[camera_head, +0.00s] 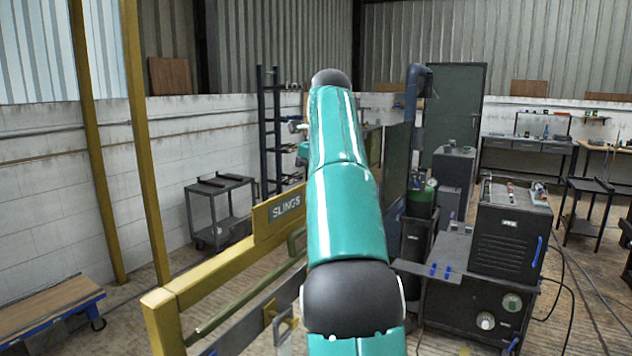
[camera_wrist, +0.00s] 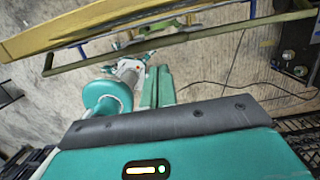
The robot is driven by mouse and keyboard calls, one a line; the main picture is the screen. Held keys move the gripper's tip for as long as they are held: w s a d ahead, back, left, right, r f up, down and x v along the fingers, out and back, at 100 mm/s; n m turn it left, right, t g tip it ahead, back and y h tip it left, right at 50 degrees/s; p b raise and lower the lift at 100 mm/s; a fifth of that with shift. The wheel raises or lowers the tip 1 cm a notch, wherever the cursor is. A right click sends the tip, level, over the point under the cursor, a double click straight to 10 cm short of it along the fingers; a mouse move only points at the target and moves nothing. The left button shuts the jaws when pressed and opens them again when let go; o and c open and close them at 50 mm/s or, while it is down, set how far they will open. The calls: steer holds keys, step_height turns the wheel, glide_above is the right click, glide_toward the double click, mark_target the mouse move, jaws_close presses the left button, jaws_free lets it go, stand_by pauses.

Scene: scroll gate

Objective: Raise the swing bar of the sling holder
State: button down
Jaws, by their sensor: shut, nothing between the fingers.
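The sling holder is a yellow frame with a "SLINGS" sign (camera_head: 286,207) on its beam (camera_head: 225,271), left of my arm in the head view. A dull green bar (camera_head: 245,296), which looks like the swing bar, runs low alongside the beam; my arm hides its far part. In the wrist view the yellow beam (camera_wrist: 100,32) crosses the top, with an olive-green bar (camera_wrist: 225,35) just below it. My gripper (camera_wrist: 157,70) shows as two teal fingers close together, empty. Their tips appear just below the bar in the picture; I cannot tell whether they touch it.
Yellow posts (camera_head: 148,150) stand at the left, near a wooden-topped cart (camera_head: 45,310). A dark trolley (camera_head: 220,205) stands by the wall. A welding machine (camera_head: 510,235) and a green gas cylinder (camera_head: 420,198) stand to the right. Cables lie on the floor.

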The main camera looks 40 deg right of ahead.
steer(key=shift+d+r, duration=0.1)
steer(key=shift+r, duration=0.8)
steer(key=shift+s, duration=0.1)
